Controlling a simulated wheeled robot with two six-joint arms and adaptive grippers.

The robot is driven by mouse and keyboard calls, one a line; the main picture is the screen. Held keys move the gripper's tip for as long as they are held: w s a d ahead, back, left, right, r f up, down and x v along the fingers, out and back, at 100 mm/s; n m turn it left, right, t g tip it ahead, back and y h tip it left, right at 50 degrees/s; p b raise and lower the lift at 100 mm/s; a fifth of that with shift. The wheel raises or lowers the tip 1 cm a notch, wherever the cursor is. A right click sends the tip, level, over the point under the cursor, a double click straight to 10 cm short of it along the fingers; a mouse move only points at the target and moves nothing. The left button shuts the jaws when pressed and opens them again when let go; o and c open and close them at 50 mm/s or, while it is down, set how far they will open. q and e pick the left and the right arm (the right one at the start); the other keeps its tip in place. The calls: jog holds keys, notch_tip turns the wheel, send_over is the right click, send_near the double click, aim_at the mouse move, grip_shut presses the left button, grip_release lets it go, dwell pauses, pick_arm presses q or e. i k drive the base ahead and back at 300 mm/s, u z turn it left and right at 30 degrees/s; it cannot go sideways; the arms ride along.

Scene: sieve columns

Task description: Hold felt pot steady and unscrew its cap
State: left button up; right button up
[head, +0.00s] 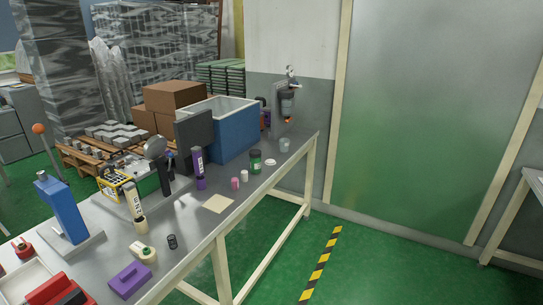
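No pot in the head view is clearly marked as felt, so I cannot tell for sure which one is the felt pot. A green jar (256,165) with a dark cap and a pale label stands upright on the grey workbench (200,228); its cap appears to be on. A small pink pot (235,183) and a small white pot (244,175) stand to its left. A small dark cylinder (172,241) stands nearer the bench's front edge. Neither of my grippers shows in this view.
A purple bottle (198,165), a cream bottle (137,208), a blue press (62,207), a purple block (130,280) and a blue crate (232,135) crowd the bench. A flat tan sheet (218,203) lies mid-bench.

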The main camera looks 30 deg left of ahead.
aim_at(256, 164)
jog(key=i, duration=3.45)
jog(key=u, duration=4.3)
